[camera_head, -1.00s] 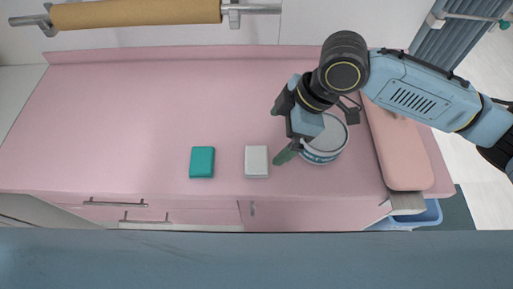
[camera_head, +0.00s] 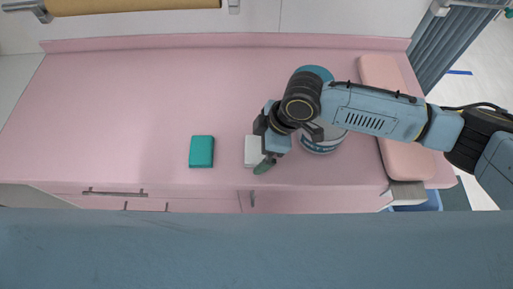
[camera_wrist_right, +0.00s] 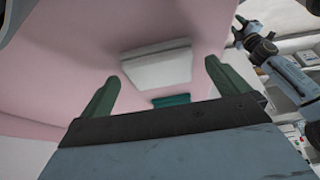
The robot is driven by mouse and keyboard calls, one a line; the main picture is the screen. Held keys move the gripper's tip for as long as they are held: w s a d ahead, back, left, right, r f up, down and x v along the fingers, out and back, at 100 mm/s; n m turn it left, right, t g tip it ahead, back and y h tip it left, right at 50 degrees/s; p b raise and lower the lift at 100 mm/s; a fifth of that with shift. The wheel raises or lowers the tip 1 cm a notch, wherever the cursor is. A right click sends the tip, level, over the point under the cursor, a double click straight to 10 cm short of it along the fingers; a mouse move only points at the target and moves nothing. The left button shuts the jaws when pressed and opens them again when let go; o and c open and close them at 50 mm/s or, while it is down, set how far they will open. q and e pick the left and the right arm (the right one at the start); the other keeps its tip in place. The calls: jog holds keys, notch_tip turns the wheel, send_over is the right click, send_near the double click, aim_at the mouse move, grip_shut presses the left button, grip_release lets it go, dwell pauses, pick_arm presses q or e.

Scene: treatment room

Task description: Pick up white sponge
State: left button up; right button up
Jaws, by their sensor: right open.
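The white sponge (camera_head: 251,152), a pale flat block, lies on the pink counter, partly covered by my right gripper. It also shows in the right wrist view (camera_wrist_right: 157,65), ahead of and between the two green fingers. My right gripper (camera_head: 264,157) is open and empty at the sponge's right side; one green finger shows at its front right, and the other is hidden in the head view. My left gripper is not in the head view; a blue arm with a dark end (camera_wrist_right: 240,30), apparently my left, shows small in the right wrist view.
A teal block (camera_head: 202,151) lies left of the white sponge, with a gap between them. A round white and blue tub (camera_head: 322,143) stands to the right, partly behind my right arm. A pink pad (camera_head: 405,160) lies at the right end. The counter's left and middle (camera_head: 130,110) are clear.

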aim_at(259, 148)
jog(key=shift+a+f, duration=0.25)
jog(key=shift+f, duration=0.2)
jog(key=c, duration=1)
notch_tip(259, 148, up, 10)
jog(key=shift+r+p, duration=0.1)
jog(key=shift+p, duration=0.25)
